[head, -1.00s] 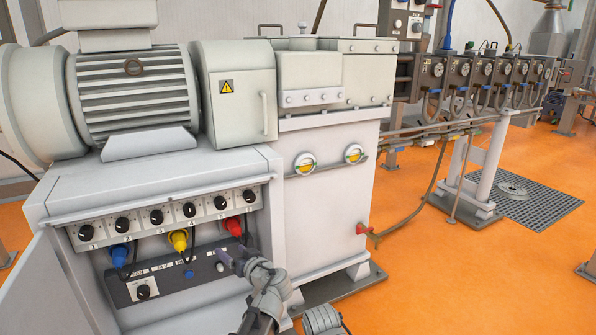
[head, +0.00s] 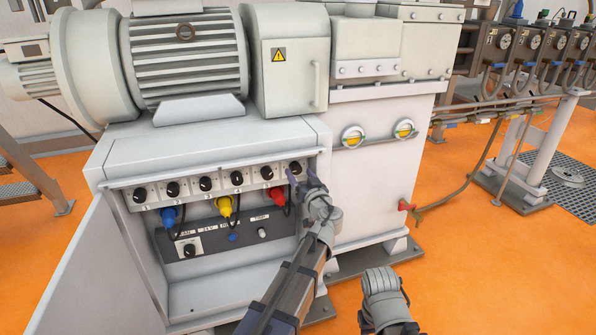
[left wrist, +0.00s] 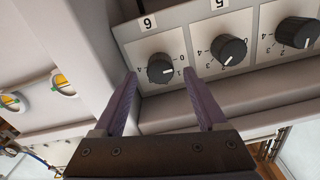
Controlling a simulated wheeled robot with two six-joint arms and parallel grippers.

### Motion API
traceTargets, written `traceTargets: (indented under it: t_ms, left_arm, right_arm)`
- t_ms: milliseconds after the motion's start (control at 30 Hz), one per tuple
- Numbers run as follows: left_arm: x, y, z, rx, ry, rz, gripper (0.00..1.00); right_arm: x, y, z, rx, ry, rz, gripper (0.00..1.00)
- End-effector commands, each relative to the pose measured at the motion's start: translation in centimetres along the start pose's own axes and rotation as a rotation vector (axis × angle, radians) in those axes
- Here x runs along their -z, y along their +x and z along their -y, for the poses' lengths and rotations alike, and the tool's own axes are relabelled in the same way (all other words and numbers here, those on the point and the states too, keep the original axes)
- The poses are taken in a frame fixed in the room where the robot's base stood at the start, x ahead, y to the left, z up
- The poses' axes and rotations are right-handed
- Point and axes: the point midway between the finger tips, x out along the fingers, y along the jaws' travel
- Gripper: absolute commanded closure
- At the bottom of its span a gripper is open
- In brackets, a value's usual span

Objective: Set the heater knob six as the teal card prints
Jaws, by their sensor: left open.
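Knob six (head: 295,168) is the black dial at the right end of the knob row, on a light panel. In the left wrist view knob six (left wrist: 160,70) sits under its "6" label, seen upside down. Its white mark points right in that picture, near the "1". My left gripper (head: 298,180) is at the knob in the head view. In the left wrist view its purple fingers are open, one on each side of knob six, with gaps; I cannot tell whether the tips reach its depth. No teal card is in view.
Knob five (left wrist: 228,49) is close beside one finger. An open cabinet door (head: 85,265) stands at the left.

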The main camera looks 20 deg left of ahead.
Motion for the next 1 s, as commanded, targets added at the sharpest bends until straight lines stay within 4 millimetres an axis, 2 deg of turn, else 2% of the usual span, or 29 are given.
traceTargets:
  t_ms: [33, 100, 200, 467, 1000]
  left_arm:
    - [0.0, 1.1, -0.1, 0.002, 0.000, 0.001, 0.26]
    - [0.0, 2.0, -0.1, 0.002, 0.000, 0.001, 0.26]
    - [0.0, 2.7, -0.1, 0.001, 0.000, 0.000, 0.26]
    - [0.0, 2.8, 0.0, 0.000, 0.000, 0.000, 0.26]
    - [0.0, 2.7, 0.0, 0.000, 0.000, 0.000, 0.86]
  right_arm:
    - [0.0, 0.0, 0.0, 0.000, 0.000, 0.000, 0.50]
    - [0.0, 0.0, 0.0, 0.000, 0.000, 0.000, 0.50]
    - [0.0, 0.0, 0.0, 0.000, 0.000, 0.000, 0.50]
    - [0.0, 0.0, 0.0, 0.000, 0.000, 0.000, 0.50]
    - [0.0, 0.0, 0.0, 0.000, 0.000, 0.000, 0.50]
